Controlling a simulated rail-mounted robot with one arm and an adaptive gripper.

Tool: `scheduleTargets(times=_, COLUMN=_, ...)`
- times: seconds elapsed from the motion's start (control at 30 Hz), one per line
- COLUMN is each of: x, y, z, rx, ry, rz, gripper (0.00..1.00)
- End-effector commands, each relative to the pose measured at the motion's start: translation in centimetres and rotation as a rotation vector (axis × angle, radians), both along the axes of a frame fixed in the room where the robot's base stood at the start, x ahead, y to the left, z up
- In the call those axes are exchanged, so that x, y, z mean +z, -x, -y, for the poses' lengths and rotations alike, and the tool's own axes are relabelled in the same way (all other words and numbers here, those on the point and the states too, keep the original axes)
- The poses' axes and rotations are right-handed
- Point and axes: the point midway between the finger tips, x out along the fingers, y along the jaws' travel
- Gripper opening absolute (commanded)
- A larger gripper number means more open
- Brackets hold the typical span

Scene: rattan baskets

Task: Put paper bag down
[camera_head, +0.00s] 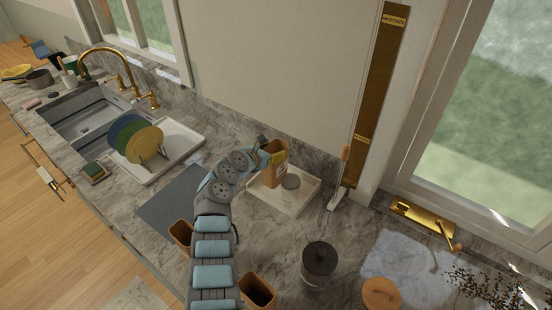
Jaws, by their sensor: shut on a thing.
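My gripper (268,149) is shut on a brown paper bag (276,172) with a pale label. The bag is upright, over or on a white tray (262,199) near the wall. I cannot tell whether its base touches the tray. A clear jar with a grey lid (290,187) stands on the tray, just right of the bag. My arm rises from the bottom of the view and hides part of the counter.
Two brown open-topped containers (257,291) (180,236) flank my arm. A dark lidded canister (319,265) and a wooden lid (381,294) are at right. A dish rack with plates (142,145) and a sink (92,117) are left. A grey mat (165,205) has free room.

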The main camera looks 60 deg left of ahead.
Motion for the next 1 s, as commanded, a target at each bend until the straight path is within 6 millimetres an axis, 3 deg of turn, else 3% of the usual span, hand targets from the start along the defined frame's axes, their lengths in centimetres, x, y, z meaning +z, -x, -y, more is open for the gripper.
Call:
scheduleTargets(times=0.3, x=-2.4, y=-1.3, z=-1.4, rx=0.005, ry=0.003, rz=0.002, gripper=0.25)
scheduleTargets(times=0.73, x=-3.6, y=-2.2, z=-1.8, rx=0.001, ry=0.000, rz=-0.002, gripper=0.25)
scheduleTargets(times=1.0, x=-6.4, y=-2.2, z=-1.8, rx=0.001, ry=0.000, rz=-0.002, gripper=0.25)
